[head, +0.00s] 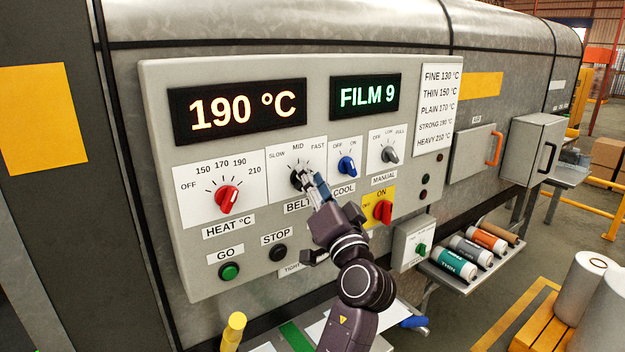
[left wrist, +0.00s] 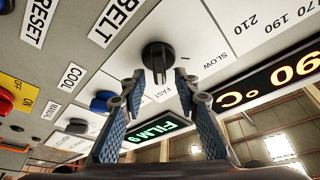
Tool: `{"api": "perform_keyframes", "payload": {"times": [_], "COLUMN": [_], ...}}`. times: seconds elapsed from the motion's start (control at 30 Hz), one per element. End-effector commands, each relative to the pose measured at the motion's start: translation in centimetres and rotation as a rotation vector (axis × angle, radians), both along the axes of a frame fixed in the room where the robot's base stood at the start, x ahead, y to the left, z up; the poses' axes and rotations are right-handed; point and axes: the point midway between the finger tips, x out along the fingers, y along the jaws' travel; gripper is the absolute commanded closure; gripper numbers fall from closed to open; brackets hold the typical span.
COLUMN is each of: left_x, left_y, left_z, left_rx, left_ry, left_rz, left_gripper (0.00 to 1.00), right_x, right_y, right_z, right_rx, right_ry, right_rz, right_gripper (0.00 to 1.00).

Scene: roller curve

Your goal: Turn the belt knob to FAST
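The black belt knob (head: 297,179) sits above the BELT label on the grey panel, under a scale marked SLOW, MID and FAST. In the left wrist view, the knob (left wrist: 157,55) has a raised grip facing my fingers. My right gripper is not in view.
The red heat knob (head: 228,198) is left of the belt knob; the blue cool knob (head: 347,165) is close on its right. A red ON knob (head: 383,211) is below right, near my wrist. The stop button (head: 278,252) is below. Displays read 190 °C and FILM 9.

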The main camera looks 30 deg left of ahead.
Motion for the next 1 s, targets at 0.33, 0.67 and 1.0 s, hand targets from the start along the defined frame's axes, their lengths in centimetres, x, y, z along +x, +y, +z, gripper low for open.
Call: {"api": "perform_keyframes", "payload": {"times": [0.33, 0.67, 1.0], "left_x": [-0.1, 0.0, 0.0], "left_y": [0.0, 0.1, 0.1], "left_z": [5.5, 9.6, 9.9], "left_rx": [-0.003, -0.001, -0.001], "left_ry": [-0.009, -0.002, 0.000], "left_rz": [0.000, 0.001, 0.001], "left_gripper": [0.71, 0.71, 0.71], "right_x": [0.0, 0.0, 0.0], "right_y": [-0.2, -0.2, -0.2], "right_z": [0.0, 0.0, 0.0], "right_rx": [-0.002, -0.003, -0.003], "right_ry": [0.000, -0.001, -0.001], "right_rz": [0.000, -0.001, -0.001], "right_gripper": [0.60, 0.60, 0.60]}}
